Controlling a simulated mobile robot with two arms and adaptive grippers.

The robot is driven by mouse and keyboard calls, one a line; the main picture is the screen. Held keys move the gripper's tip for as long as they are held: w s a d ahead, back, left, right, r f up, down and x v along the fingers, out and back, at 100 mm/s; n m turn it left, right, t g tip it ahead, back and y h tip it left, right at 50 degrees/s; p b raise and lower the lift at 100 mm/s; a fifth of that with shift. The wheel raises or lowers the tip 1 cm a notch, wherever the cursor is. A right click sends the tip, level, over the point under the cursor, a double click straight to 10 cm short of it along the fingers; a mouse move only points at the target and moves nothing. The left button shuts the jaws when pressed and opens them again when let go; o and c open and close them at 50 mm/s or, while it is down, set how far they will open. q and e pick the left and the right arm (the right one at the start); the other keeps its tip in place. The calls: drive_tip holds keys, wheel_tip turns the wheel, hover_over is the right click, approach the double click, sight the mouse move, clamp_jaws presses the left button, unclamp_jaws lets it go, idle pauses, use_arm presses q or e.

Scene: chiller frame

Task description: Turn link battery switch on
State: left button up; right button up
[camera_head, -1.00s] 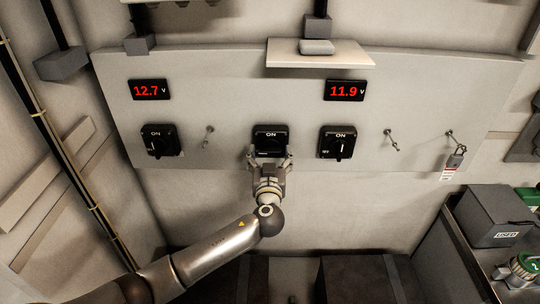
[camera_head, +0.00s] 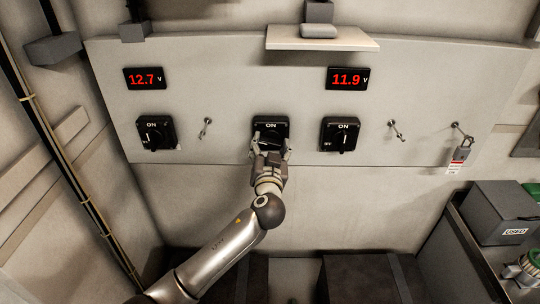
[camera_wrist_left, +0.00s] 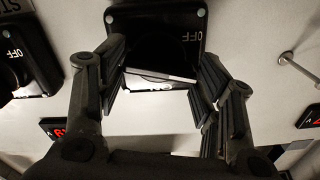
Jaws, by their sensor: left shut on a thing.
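The middle black rotary switch (camera_head: 270,125), labelled ON at its top, sits on the grey panel; I take it as the link battery switch. My left gripper (camera_head: 270,143) reaches up to it from below, with one finger on each side of its knob. In the left wrist view the switch plate (camera_wrist_left: 188,17) shows an OFF mark at right, and the gripper (camera_wrist_left: 160,78) is shut on the dark knob between its fingers. The fingers hide much of the knob, so its exact angle is hard to tell. My right gripper is not in view.
Similar switches flank it, at left (camera_head: 156,133) and right (camera_head: 339,134). Red displays read 12.7 V (camera_head: 145,79) and 11.9 V (camera_head: 348,79). A shelf (camera_head: 350,43) juts out above.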

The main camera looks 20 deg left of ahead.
use_arm(q)
drive_tip(key=shift+m, duration=0.9)
drive_tip(key=m, duration=0.4)
drive_tip(key=shift+r+m, duration=0.1)
drive_tip(key=shift+m, duration=0.2)
drive_tip(key=m+p, duration=0.1)
drive_tip(key=m, duration=0.2)
drive_tip(key=shift+d+m, duration=0.1)
drive_tip(key=shift+m, duration=0.2)
drive_tip(key=m+p, duration=0.2)
drive_tip(key=m, duration=0.2)
drive_tip(key=shift+m, duration=0.3)
drive_tip(key=o, duration=1)
drive_tip(key=shift+d, duration=0.1)
